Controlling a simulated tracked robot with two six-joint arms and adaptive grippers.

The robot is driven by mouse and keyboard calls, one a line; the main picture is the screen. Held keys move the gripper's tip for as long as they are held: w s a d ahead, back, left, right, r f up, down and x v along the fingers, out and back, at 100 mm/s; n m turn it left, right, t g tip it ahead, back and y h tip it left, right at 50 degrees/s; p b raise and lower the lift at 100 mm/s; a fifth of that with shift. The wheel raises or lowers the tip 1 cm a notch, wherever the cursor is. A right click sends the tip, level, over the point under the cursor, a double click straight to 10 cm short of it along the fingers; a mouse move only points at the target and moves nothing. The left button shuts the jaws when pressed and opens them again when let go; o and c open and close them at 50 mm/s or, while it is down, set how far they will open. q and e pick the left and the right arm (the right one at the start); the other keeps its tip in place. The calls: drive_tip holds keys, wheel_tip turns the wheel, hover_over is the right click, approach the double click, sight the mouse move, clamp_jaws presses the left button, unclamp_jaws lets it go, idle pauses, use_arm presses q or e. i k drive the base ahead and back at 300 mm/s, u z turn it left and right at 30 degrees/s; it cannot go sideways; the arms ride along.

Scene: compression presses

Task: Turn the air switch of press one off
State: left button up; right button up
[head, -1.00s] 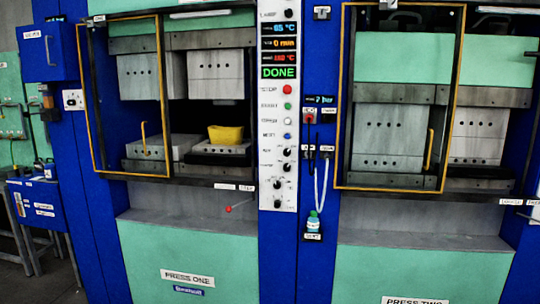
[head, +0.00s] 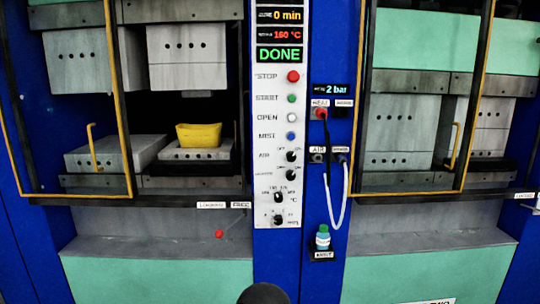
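Press one (head: 160,262) is the left machine. Its white control panel (head: 262,150) stands upright right of its opening. The air switch (head: 291,157) is a small black rotary knob beside the word AIR, below the blue MIST button. Its pale mark seems to lean to the upper right, but it is too small to be sure. A similar black knob (head: 290,175) sits just below it. Neither gripper shows clearly. A dark rounded shape at the bottom edge, below the panel, may be part of my own arm; it is well apart from the switch.
A yellow container (head: 198,135) sits on the lower block inside press one. A yellow-framed guard (head: 118,100) stands before the opening. Right of the panel are a red plug (head: 321,113), a hanging white hose (head: 338,205) and a small bottle (head: 322,238). A red ball-ended lever (head: 219,234) sticks out below.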

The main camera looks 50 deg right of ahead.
sight(291, 156)
drive_tip(key=z, duration=0.3)
drive_tip(key=i, duration=0.95)
drive_tip(key=z, duration=0.95)
drive_tip(key=i, duration=0.4)
drive_tip(key=z, duration=0.25)
drive_tip(key=k, duration=0.95)
drive_tip(key=z, duration=0.15)
drive_tip(key=i, duration=0.95)
drive_tip(key=u, duration=0.05)
